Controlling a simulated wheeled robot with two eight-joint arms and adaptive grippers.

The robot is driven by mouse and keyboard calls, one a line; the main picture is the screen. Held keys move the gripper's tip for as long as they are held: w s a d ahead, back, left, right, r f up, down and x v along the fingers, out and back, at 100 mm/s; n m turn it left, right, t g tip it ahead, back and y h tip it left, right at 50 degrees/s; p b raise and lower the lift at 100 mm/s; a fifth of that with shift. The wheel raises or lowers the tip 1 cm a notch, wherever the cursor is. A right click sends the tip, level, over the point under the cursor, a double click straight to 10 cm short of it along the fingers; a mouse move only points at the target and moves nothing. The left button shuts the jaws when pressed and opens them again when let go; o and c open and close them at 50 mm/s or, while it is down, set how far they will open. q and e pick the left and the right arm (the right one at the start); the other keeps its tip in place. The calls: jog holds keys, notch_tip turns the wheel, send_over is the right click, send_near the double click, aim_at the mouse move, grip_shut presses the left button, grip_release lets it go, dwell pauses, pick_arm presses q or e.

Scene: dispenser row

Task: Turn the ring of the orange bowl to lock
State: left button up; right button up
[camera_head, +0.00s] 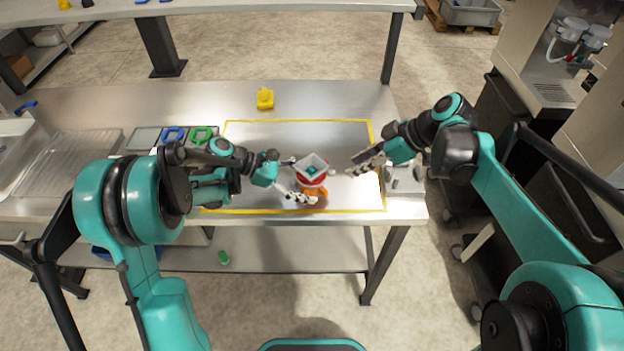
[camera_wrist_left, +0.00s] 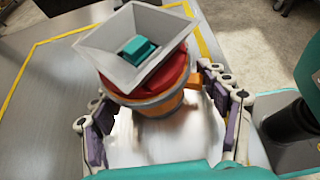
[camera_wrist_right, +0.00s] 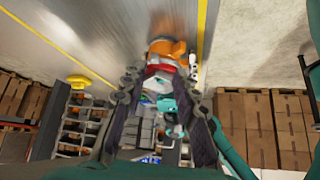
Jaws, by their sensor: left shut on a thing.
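The orange bowl (camera_wrist_left: 150,108) stands upright on the table inside the yellow outline, partly hidden by my left fingers in the head view. A red ring-like part (camera_wrist_left: 165,76) sits on it, under a pale square hopper (camera_head: 309,161) holding a teal block (camera_wrist_left: 138,48). An orange lug (camera_wrist_left: 194,84) sticks out at the bowl's right in the left wrist view. My left gripper (camera_wrist_left: 158,118) is shut on the bowl, one finger on each side. My right gripper (camera_head: 367,161) is open and empty, to the right of the hopper and apart from it; its spread fingers (camera_wrist_right: 160,100) show in the right wrist view.
A yellow piece (camera_head: 265,98) stands behind the outline. Blue (camera_head: 172,134) and green (camera_head: 201,134) rings lie at the left, beyond my left arm. A grey device (camera_head: 405,180) stands at the table's right edge. The outlined area (camera_head: 345,130) behind the bowl is clear.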

aim_at(333, 173)
jog(key=shift+n, duration=0.5)
jog(key=shift+w+r+x, duration=0.1)
jog(key=shift+w+x, duration=0.05)
jog(key=shift+x, duration=1.3)
jog(key=shift+w+r+x, duration=0.1)
jog(key=shift+w+x, duration=0.1)
jog(key=shift+x, duration=1.3)
jog(key=shift+w+r+x, duration=0.1)
jog(key=shift+w+x, duration=0.05)
jog(key=shift+x, duration=1.3)
jog(key=shift+w+a+f, duration=0.1)
jog(key=shift+a+f, duration=0.05)
jog(key=shift+s, duration=0.45)
jog(key=shift+s+a, duration=0.3)
jog(key=shift+s, duration=0.55)
jog(key=shift+s+a, duration=0.9)
jog(key=shift+s, duration=0.1)
jog(key=shift+w+d, duration=0.1)
jog(key=shift+w, duration=0.05)
